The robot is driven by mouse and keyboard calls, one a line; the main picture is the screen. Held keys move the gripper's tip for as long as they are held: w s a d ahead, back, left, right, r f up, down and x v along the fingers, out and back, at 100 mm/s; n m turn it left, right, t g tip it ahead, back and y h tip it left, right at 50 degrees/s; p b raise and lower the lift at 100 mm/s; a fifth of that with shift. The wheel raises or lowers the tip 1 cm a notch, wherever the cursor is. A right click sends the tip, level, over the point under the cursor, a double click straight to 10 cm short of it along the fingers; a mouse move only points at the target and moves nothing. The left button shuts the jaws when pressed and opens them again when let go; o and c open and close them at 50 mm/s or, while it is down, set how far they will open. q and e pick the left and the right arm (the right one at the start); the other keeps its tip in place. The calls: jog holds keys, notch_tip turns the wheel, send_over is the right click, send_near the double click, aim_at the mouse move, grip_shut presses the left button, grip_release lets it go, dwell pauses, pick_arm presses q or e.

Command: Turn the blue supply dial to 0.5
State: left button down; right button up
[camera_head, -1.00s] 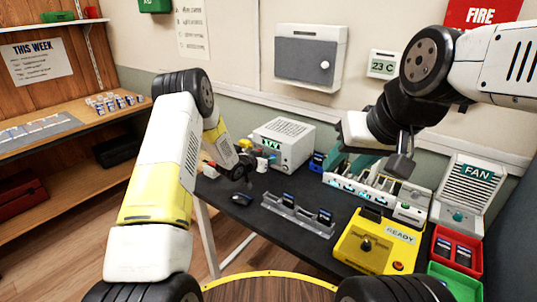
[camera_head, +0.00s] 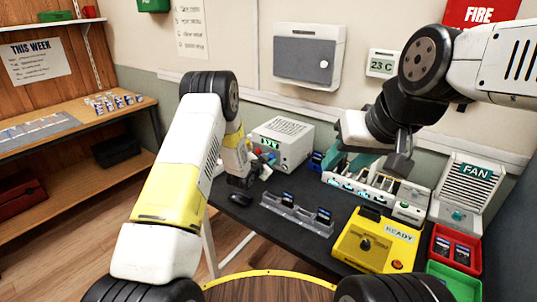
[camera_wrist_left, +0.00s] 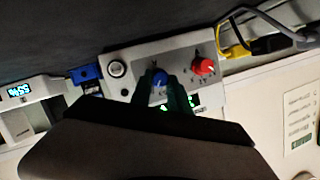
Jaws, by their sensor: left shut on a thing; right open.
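The white supply box (camera_head: 291,140) stands at the back of the dark table, its green display (camera_head: 268,143) too small to read. In the left wrist view, the blue dial (camera_wrist_left: 159,80) sits on the box's face between my left gripper's fingers (camera_wrist_left: 163,88), which are shut on it. The red dial (camera_wrist_left: 204,67) is beside it, and the green display (camera_wrist_left: 186,102) is partly covered by a finger. In the head view my left gripper (camera_head: 264,168) is at the box's front. My right gripper (camera_head: 350,162) is open above the white rack.
The white rack (camera_head: 375,185), FAN unit (camera_head: 468,190), red tray (camera_head: 455,247) and green tray (camera_head: 452,283) are at right. Cables (camera_wrist_left: 250,35) run beside the supply box.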

dwell(0.3)
pick_arm(q)
jog(key=c, duration=1.3)
grip_release()
jog(key=shift+o, duration=0.2)
jog(key=shift+v, duration=3.85)
jog(key=shift+a, duration=0.1)
